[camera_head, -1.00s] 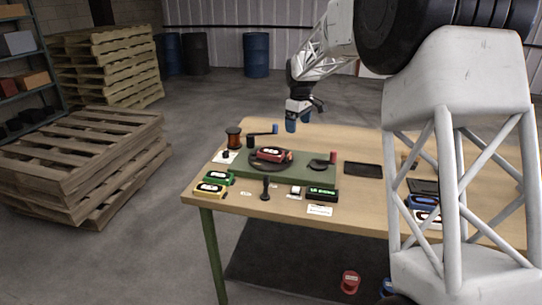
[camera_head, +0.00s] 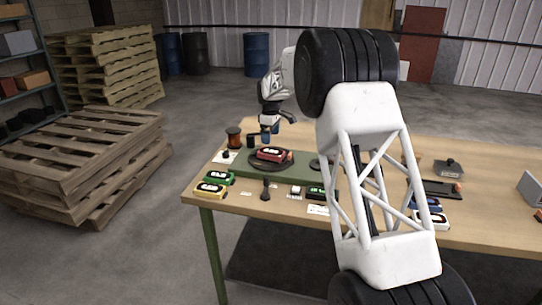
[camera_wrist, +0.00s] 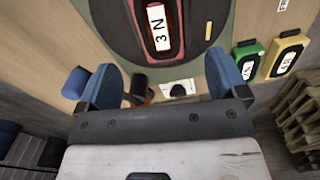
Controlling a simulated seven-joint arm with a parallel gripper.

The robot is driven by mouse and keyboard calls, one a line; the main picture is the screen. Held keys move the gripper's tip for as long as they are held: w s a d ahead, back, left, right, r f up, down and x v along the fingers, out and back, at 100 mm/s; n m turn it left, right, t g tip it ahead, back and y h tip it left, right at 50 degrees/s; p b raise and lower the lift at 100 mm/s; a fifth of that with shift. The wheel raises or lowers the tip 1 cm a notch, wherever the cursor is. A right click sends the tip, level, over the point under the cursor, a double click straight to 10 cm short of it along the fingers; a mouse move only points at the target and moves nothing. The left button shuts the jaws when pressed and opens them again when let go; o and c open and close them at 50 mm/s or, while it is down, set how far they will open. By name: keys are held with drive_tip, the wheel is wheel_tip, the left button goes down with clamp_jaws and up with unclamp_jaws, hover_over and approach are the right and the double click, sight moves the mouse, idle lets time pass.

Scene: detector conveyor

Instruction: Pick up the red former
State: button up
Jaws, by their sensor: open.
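The red former (camera_head: 271,154) lies on a dark round plate (camera_head: 256,165) on the green mat at the table's left part. In the wrist view the red former (camera_wrist: 160,29) shows at the top with a white label that reads "3 N". My gripper (camera_head: 270,135) hangs above and just behind the former in the head view. In the wrist view its two blue fingertips (camera_wrist: 160,80) are wide apart with nothing between them, and the former lies beyond them.
A green former (camera_head: 217,178) and a yellow former (camera_head: 210,190) lie at the left front edge. A brown spool (camera_head: 234,138) and a dark cylinder stand left of my gripper. A dark upright tool (camera_head: 265,188) is in front of the plate. My arm hides part of the table's middle.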

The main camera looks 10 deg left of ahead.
sight(271, 151)
drive_tip(key=shift+f, duration=1.35)
drive_tip(key=shift+d+f, duration=0.1)
drive_tip(key=shift+f, duration=2.45)
drive_tip(key=c, duration=1.1)
drive_tip(key=shift+r, duration=5)
